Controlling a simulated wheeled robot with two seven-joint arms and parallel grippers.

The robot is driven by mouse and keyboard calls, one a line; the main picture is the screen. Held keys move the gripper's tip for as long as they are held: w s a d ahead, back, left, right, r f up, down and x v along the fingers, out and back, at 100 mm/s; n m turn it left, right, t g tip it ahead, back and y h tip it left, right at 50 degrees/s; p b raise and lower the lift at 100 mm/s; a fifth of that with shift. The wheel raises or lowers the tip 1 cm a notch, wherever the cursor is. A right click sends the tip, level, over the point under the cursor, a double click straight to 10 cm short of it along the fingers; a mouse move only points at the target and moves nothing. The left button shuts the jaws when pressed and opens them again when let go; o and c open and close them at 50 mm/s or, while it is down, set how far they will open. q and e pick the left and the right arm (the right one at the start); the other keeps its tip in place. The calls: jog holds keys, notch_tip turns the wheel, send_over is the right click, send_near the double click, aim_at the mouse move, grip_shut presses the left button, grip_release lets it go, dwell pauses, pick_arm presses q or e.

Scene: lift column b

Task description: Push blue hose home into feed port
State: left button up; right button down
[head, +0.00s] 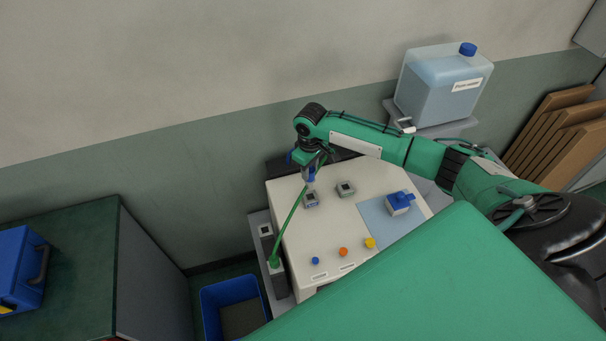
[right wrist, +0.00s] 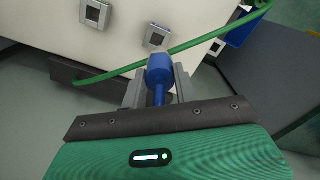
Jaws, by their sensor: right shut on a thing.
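My right gripper (head: 311,170) is shut on a blue hose connector (right wrist: 160,70), held above the white machine top (head: 325,232). A grey square port (head: 311,198) lies just below the connector in the head view; it also shows just beyond the connector in the right wrist view (right wrist: 157,37). The connector looks apart from this port, but the exact gap is unclear. A second grey port (head: 346,188) is to its right. A green hose (head: 290,222) runs from near the gripper down to a grey block at the machine's left side. My left gripper is out of view.
Blue, orange and yellow knobs (head: 343,251) line the machine's front. A blue bin (head: 207,308) stands lower left. A liquid tank (head: 430,88) stands behind my right arm.

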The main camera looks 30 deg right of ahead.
aim_at(311, 179)
jog(key=shift+d+r, duration=0.3)
jog(key=shift+w, duration=0.15)
jog(key=shift+p, duration=0.45)
jog(key=shift+f, duration=0.15)
jog(key=shift+f+b, duration=0.45)
jog(key=shift+f, duration=0.35)
notch_tip(311, 179, down, 2)
jog(key=shift+f+b, duration=0.25)
jog(key=shift+b, duration=0.25)
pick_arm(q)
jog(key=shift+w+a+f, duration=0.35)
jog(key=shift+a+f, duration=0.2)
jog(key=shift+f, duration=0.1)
pick_arm(e)
jog(key=shift+f, duration=0.7)
jog(key=shift+f, duration=0.25)
